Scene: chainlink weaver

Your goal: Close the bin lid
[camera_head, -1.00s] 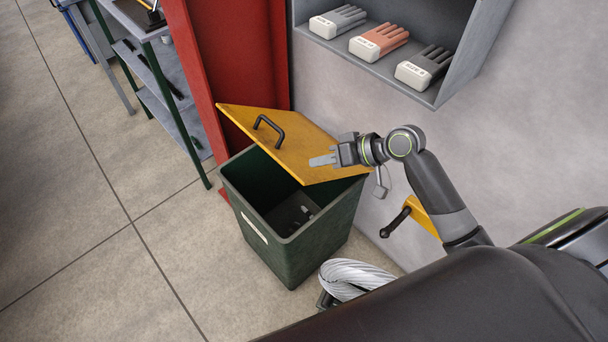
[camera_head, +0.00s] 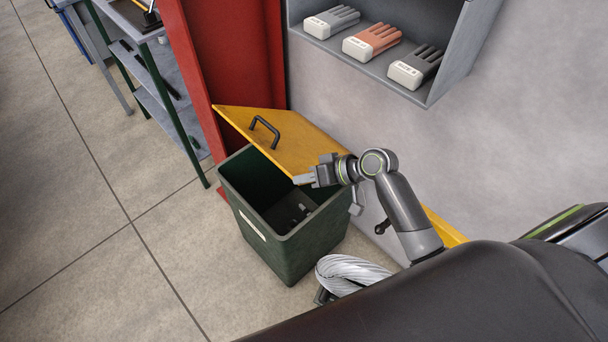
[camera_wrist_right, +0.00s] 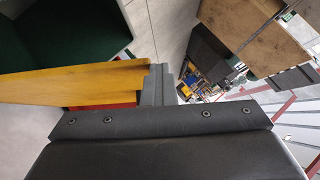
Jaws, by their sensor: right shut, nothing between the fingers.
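The dark green bin (camera_head: 287,249) stands on the floor, its front opening uncovered, with small dark items visible inside. Its yellow lid (camera_head: 285,140) is partly open, tilted up over the rear of the bin, with a black handle (camera_head: 264,131) on top. My right gripper (camera_head: 304,180) is shut and empty at the lid's near right corner. In the wrist view the shut fingers (camera_wrist_right: 155,85) are beside the end of the yellow lid (camera_wrist_right: 75,82); I cannot tell whether they touch it. The green bin (camera_wrist_right: 95,25) shows beyond. My left gripper is not in view.
A red post (camera_head: 230,60) stands behind the bin, and a wall shelf (camera_head: 440,85) holding several gloves is above. A coil of silvery cable (camera_head: 350,274) lies right of the bin. Floor to the left is clear, up to a shelving rack (camera_head: 165,90).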

